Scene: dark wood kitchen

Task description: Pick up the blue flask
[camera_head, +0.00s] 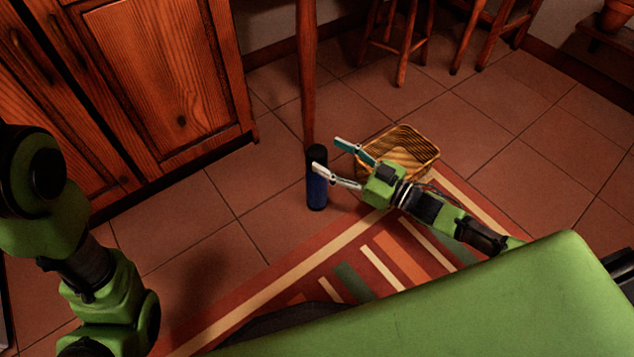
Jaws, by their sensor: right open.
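The blue flask (317,192) stands upright on the tiled floor near the far edge of the rug. It has a dark top and a blue lower body. My right gripper (328,155) is open. Its fingers point left toward the flask, and the nearer finger overlaps the flask's upper part in the picture. I cannot tell whether it touches the flask. My left arm comes in at the left edge, but its gripper is not visible.
A wicker basket (420,140) sits just behind and right of my right gripper. A wooden post (307,70) rises behind the flask. Wooden cabinets (160,60) stand at the left, and stools (402,62) at the back. A striped rug (300,262) covers the floor in front.

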